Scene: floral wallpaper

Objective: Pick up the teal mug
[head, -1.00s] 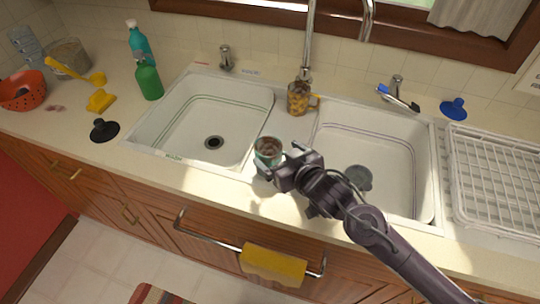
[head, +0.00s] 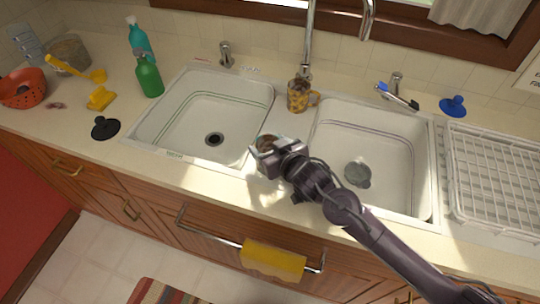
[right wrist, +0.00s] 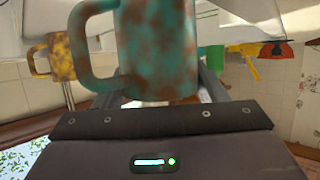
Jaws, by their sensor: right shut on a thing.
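The teal mug, blotched with brown, fills the upper middle of the right wrist view (right wrist: 160,50), its handle to the left. In the head view the mug (head: 266,142) sits at the front of the strip between the two sinks, mostly hidden by my gripper. My right gripper (head: 265,150) is shut on the mug, with a finger on each side of its body. I cannot tell whether the mug touches the counter. My left gripper is not in view.
A yellow patterned mug (head: 299,95) stands behind, by the faucet. The left sink (head: 190,120) is empty; the right sink holds a grey round thing (head: 358,174). A white dish rack (head: 495,180) is at right. Green bottles (head: 149,77) stand back left.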

